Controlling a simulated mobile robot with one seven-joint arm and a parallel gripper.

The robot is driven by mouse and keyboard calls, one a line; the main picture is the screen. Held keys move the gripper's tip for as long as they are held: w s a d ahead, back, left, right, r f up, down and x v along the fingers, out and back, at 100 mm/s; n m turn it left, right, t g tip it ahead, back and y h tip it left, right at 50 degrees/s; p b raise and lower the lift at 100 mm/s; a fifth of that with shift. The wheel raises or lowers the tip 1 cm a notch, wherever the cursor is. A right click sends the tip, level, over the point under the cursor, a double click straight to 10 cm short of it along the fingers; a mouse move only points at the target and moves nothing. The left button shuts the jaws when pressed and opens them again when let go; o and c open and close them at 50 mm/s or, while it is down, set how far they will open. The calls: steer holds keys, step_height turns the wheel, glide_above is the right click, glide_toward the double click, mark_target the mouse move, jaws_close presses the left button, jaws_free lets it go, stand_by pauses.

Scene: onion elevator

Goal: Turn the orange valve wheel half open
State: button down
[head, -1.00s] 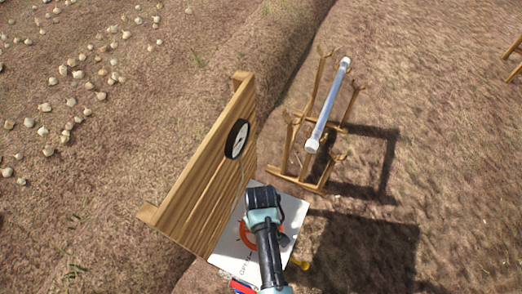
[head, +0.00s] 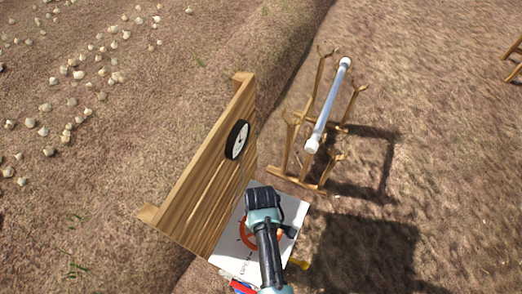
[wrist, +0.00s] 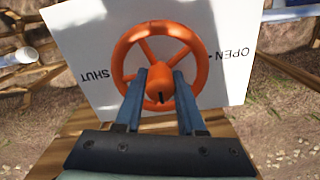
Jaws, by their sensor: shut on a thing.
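The orange valve wheel (wrist: 188,39) is mounted on a white panel (wrist: 80,38) marked SHUT at left and OPEN at right in the wrist view. The lettering looks upside down or tilted there. A dark mark shows on the wheel's hub. My gripper (wrist: 163,78) is shut on the wheel, with one blue finger on each side of the hub. The fingers cover part of the lower rim. In the head view, my wrist covers much of the wheel (head: 245,232) and the panel (head: 290,208).
A wooden board (head: 205,180) with a round black-rimmed dial (head: 237,140) stands left of the panel. A wooden rack (head: 315,185) carrying a pale bar (head: 328,105) stands behind to the right. Onions (head: 75,75) lie on the soil at left. Open ground is at right.

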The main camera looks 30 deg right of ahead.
steer(key=c, duration=0.5)
jaws_free()
steer(key=shift+r, duration=0.1)
step_height(320, 180, up, 13)
steer(key=b, duration=0.1)
stand_by(0.5)
